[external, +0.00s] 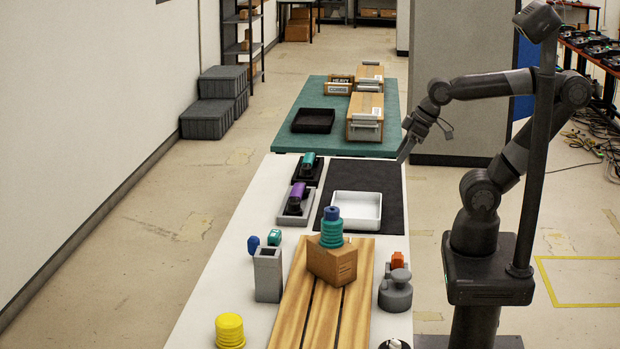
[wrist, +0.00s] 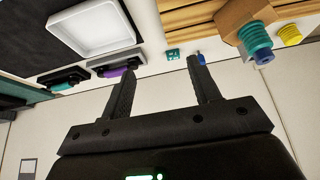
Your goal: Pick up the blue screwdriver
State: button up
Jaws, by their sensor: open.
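The blue screwdriver (external: 253,245) shows as a short blue handle at the upper left of a grey upright holder (external: 268,276) in the external view, beside a teal handle (external: 274,237). I cannot see its shaft. In the wrist view its blue end (wrist: 201,59) shows just past the right fingertip, partly hidden, with the teal handle (wrist: 173,54) to its left. My gripper (external: 406,150) is near the table's right edge, well apart from the screwdriver. In the wrist view my gripper (wrist: 158,73) is open, with nothing between its fingers.
A white tray (external: 357,226) lies on a dark mat. A purple-handled tool (external: 297,195), yellow stack (external: 229,331) and grey weight (external: 396,292) stand around. The left table strip is mostly bare.

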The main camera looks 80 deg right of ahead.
jog(key=shift+w, duration=0.1)
jog(key=m+g, duration=0.1)
jog(key=m, duration=0.1)
send_over(255, 237)
jog(key=s+a, duration=0.1)
jog(key=s, duration=0.2)
notch_tip(255, 237, down, 17)
jog(key=shift+h, duration=0.4)
jog(key=x, duration=0.4)
jog(key=shift+f, duration=0.1)
jog(key=shift+d+x, duration=0.2)
jog(key=shift+x, duration=2.9)
jog(key=shift+w, duration=0.1)
jog(key=shift+c, duration=0.5)
